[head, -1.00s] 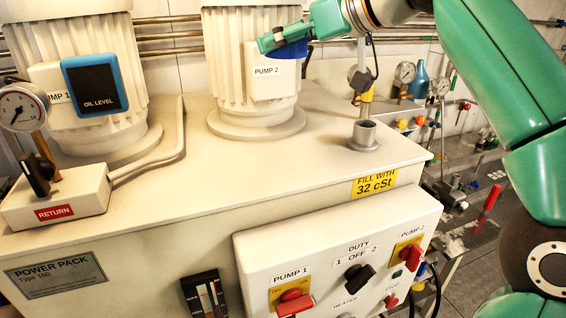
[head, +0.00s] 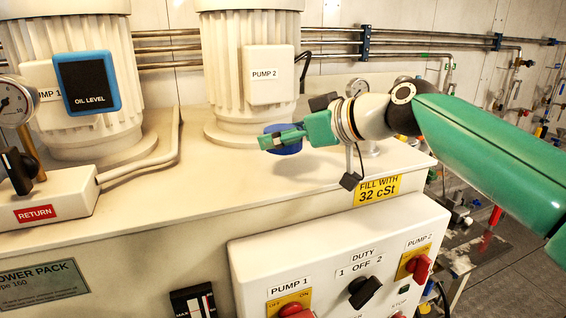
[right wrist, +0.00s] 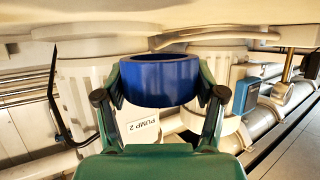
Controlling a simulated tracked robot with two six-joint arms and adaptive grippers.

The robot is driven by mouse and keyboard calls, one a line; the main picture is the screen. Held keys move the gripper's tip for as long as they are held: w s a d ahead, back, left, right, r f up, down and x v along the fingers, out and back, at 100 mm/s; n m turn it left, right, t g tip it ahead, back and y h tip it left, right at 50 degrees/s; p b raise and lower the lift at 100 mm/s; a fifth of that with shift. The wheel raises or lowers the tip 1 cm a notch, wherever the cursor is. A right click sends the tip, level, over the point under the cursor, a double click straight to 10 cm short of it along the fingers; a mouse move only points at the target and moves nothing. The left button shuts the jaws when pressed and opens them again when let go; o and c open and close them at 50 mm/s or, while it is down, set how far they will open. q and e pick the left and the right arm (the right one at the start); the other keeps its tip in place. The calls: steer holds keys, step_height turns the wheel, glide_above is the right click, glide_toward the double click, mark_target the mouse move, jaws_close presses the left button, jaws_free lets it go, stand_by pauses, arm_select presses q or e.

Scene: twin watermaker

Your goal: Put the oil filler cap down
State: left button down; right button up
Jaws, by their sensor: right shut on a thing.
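The blue oil filler cap (head: 287,148) is held by my right gripper (head: 283,139) low over the cream tank top (head: 235,185), in front of the pump 2 motor. In the right wrist view the cap (right wrist: 160,80) sits between both green fingers (right wrist: 160,98), which are shut on it. That view is upside down, and the tank top (right wrist: 190,12) runs along its upper edge. The cap looks close to the surface; I cannot tell whether it touches. The filler neck (head: 369,150) is partly hidden behind my right wrist. My left gripper is not in view.
The pump 2 motor (head: 222,75) stands just behind the cap. The pump 1 motor (head: 75,100) with the oil level sign (head: 88,84) and the return block (head: 45,200) are at left. The tank top is clear in front, above the control panel (head: 330,255).

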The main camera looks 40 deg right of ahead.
mark_target(284, 168)
steer(key=shift+f+b, duration=0.4)
steer(key=shift+f, duration=1.7)
steer(key=shift+f, duration=0.1)
steer(key=o, duration=1.4)
